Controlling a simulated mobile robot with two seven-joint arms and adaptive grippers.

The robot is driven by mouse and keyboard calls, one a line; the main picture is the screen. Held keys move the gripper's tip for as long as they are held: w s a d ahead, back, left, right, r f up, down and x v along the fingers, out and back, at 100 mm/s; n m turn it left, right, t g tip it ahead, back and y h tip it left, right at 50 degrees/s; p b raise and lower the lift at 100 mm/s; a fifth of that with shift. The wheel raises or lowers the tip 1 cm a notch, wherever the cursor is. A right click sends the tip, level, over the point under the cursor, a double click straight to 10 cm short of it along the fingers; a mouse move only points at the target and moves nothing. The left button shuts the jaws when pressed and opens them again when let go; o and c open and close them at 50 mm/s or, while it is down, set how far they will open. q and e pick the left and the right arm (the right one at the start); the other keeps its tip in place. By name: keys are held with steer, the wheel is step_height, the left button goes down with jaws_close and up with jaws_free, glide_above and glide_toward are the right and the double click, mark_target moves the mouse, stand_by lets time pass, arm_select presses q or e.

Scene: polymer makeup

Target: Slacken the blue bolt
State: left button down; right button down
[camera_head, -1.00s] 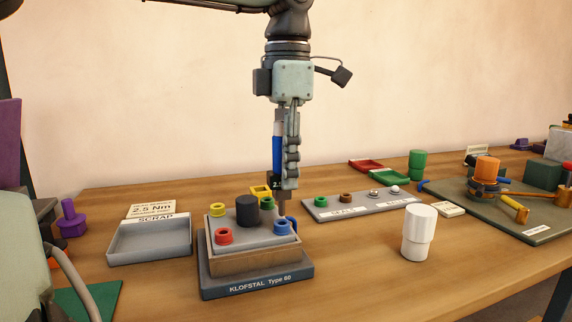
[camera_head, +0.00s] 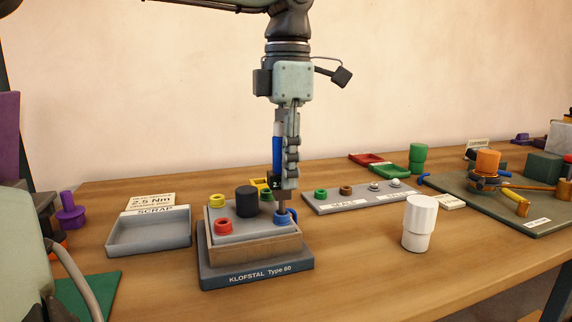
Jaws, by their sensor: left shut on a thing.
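The blue bolt (camera_head: 281,220) is a ring-like head at the front right corner of the grey-topped block marked KLOFSTAL Type 60 (camera_head: 250,254). My left gripper (camera_head: 286,178) comes down from above and is shut on an upright tool with a blue handle (camera_head: 278,150). The tool's lower end is at the blue bolt, apparently touching its head. The tip partly covers the bolt, so I cannot tell how far it is seated. My right gripper is not in view.
Red (camera_head: 223,226), yellow and green bolts and a black cylinder (camera_head: 247,201) share the block. A scrap tray (camera_head: 150,246) stands left, a white cup (camera_head: 420,224) right. Behind are a bolt rack (camera_head: 340,206) and a green fixture plate (camera_head: 470,208).

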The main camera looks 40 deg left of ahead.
arm_select(q)
steer(key=shift+f, duration=0.3)
steer(key=c, duration=1.2)
jaws_free()
step_height(320, 180, up, 12)
steer(key=shift+w+r, duration=0.1)
steer(key=shift+o, duration=0.3)
